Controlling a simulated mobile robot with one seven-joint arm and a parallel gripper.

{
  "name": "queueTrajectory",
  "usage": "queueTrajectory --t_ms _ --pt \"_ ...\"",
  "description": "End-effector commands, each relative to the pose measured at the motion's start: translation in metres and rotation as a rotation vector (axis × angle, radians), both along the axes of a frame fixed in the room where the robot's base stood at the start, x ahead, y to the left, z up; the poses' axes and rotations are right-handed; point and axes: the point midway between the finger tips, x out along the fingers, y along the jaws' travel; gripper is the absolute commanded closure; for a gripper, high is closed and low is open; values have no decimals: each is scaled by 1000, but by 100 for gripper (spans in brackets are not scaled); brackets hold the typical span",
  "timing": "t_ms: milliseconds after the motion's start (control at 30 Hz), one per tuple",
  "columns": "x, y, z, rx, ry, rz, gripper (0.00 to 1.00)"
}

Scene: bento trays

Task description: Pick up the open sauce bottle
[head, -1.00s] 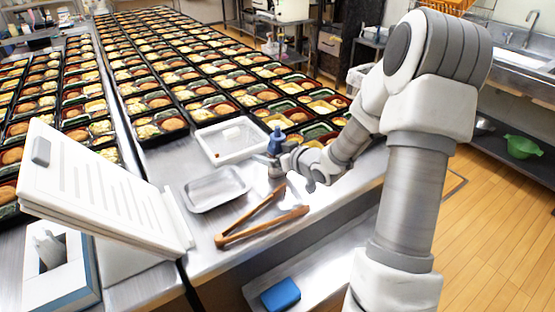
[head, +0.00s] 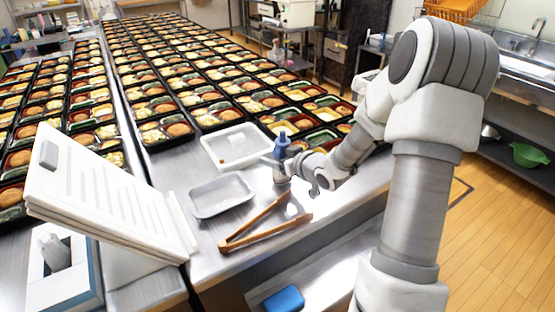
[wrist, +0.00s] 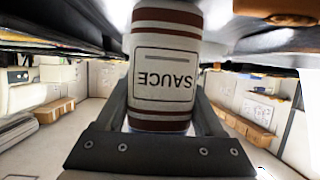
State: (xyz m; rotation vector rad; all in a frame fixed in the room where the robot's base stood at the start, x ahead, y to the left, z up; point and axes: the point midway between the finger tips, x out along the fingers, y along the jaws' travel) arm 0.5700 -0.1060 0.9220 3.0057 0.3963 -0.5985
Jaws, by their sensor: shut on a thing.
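The sauce bottle (wrist: 165,75) fills the upper middle of the wrist view, white with dark red bands and a label reading SAUCE, upside down in that picture. My gripper (wrist: 160,108) has a finger on each side of it and is shut on it. In the head view the bottle's blue top (head: 282,142) shows at my gripper (head: 281,166), near the table's front edge. The gripper partly hides the bottle's body. I cannot tell whether its base touches the table.
A white tray (head: 212,156) and a metal tray (head: 222,208) lie left of the bottle. Wooden tongs (head: 254,241) lie in front. Rows of filled bento trays (head: 164,131) cover the table behind. A white clipboard-like stand (head: 95,185) is at the left.

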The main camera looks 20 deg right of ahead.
Motion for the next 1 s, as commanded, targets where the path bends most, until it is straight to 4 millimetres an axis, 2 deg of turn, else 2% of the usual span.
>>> queueTrajectory --t_ms 233,300,600,800,1000 --pt "0 0 44 -5 -5 0 50" --pt "-13 -16 51 -2 -2 -6 50" --pt "-59 -60 89 -2 -2 -4 50" --pt "-77 -77 102 0 -1 -2 50" --pt "-83 -82 105 1 -1 1 50"
